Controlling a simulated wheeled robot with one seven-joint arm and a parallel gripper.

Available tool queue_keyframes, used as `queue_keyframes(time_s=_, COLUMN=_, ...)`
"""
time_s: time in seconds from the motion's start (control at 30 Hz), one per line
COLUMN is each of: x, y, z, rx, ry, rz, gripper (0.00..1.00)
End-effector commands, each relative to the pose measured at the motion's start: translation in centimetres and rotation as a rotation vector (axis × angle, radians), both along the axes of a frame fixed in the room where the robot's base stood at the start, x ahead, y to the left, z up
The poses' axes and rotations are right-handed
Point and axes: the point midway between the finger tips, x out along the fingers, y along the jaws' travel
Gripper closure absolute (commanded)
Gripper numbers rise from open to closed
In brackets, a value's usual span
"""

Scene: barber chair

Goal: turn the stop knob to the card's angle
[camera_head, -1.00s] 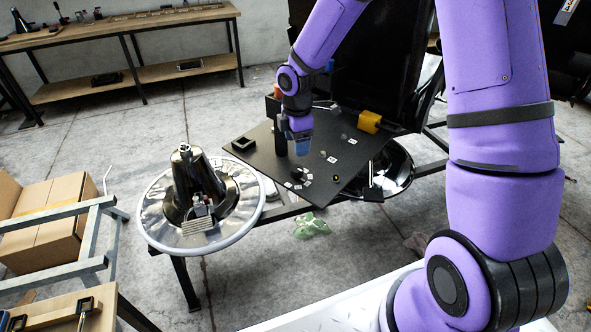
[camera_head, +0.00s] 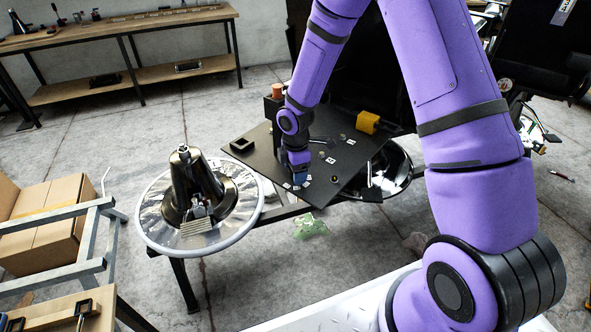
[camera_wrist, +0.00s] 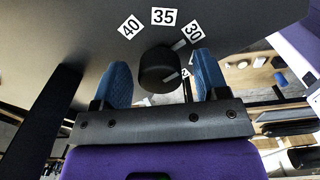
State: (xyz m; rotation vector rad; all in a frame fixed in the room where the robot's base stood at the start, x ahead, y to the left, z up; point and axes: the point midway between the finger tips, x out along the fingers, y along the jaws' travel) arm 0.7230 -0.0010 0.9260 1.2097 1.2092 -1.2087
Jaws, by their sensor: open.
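The stop knob (camera_wrist: 158,70) is a black round knob with a pale mark, seen in the wrist view on a dark panel (camera_wrist: 60,30). White number cards 40, 35 (camera_wrist: 163,16) and 30 (camera_wrist: 193,32) stand in an arc around it; another label is partly hidden by the right finger. My gripper (camera_wrist: 160,82) is open, its blue fingers on either side of the knob with gaps showing. In the head view my gripper (camera_head: 299,178) is low over the black panel (camera_head: 255,165) by the white labels and hides the knob. I cannot tell which card gives the angle.
A yellow block (camera_head: 368,122) sits at the panel's back right. A black square frame (camera_head: 242,144) lies at its left. A dark post stands behind my gripper. A chrome chair base (camera_head: 190,190) stands left of the panel.

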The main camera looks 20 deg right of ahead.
Motion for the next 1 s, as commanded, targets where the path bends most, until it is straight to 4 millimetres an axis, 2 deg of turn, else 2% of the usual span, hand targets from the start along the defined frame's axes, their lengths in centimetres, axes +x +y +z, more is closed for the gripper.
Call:
queue_keyframes(time_s=0.07, x=0.00, y=0.00, z=0.01, rx=0.000, ry=0.000, rz=0.000, gripper=0.33)
queue_keyframes(time_s=0.2, x=0.00, y=0.00, z=0.02, rx=0.000, ry=0.000, rz=0.000, gripper=0.65)
queue_keyframes(time_s=0.27, x=0.00, y=0.00, z=0.02, rx=0.000, ry=0.000, rz=0.000, gripper=0.79)
queue_keyframes(time_s=0.3, x=0.00, y=0.00, z=0.03, rx=0.000, ry=0.000, rz=0.000, gripper=0.82)
queue_keyframes(time_s=0.67, x=0.01, y=-0.01, z=0.04, rx=-0.001, ry=0.000, rz=-0.054, gripper=0.82)
queue_keyframes(time_s=1.0, x=0.01, y=0.00, z=0.04, rx=-0.001, ry=0.000, rz=-0.297, gripper=0.82)
